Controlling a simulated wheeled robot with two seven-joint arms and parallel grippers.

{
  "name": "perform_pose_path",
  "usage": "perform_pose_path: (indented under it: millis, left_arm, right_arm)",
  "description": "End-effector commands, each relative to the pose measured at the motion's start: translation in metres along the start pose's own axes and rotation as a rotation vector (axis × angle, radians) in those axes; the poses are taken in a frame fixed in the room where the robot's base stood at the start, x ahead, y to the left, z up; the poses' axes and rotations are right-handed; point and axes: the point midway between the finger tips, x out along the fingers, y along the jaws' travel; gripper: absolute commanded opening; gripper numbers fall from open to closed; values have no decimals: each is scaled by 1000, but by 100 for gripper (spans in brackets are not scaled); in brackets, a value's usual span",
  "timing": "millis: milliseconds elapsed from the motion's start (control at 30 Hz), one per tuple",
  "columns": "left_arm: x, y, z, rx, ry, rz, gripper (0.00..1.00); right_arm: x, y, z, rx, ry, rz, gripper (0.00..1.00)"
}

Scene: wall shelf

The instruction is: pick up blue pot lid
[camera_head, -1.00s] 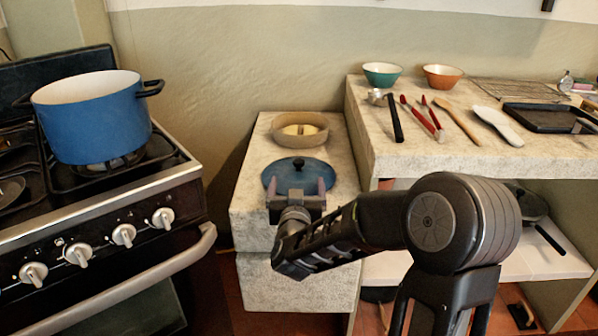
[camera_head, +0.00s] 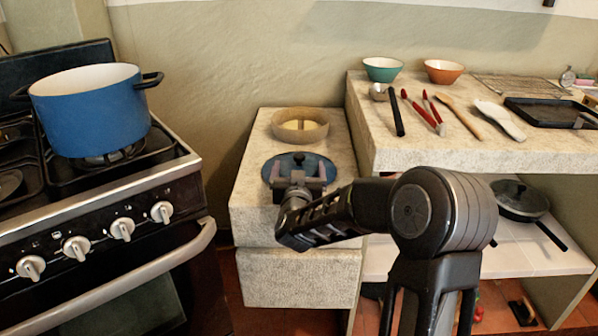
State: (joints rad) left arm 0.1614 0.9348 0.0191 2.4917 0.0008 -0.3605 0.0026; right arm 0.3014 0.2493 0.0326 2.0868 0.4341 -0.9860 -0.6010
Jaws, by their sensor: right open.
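The blue pot lid (camera_head: 269,172) lies on the low stone counter (camera_head: 246,210), with its dark knob (camera_head: 299,157) on top. My right gripper (camera_head: 300,165) is over the lid, with its fingers open on either side of the knob. I cannot tell whether the fingers touch the lid. The gripper hides the lid's front part. My left gripper is not in view.
A blue pot (camera_head: 90,115) stands on the stove (camera_head: 120,200) at the left. A round tan dish (camera_head: 300,126) sits just behind the lid. The higher counter (camera_head: 400,155) at the right holds bowls and several utensils. A lidded pan (camera_head: 520,200) is on the shelf below.

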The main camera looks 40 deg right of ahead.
Motion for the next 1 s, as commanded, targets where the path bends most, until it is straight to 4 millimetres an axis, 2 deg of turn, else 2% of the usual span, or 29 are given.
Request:
perform_pose_path:
  millis: [100,200,767,1000]
  left_arm:
    - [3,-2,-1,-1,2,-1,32]
    - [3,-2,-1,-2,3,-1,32]
    - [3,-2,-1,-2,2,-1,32]
    - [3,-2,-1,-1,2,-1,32]
  right_arm:
    - [16,0,1,0,-1,1,91]
    - [20,0,0,0,0,1,91]
    - [20,0,0,1,0,0,91]
    - [20,0,0,1,0,0,72]
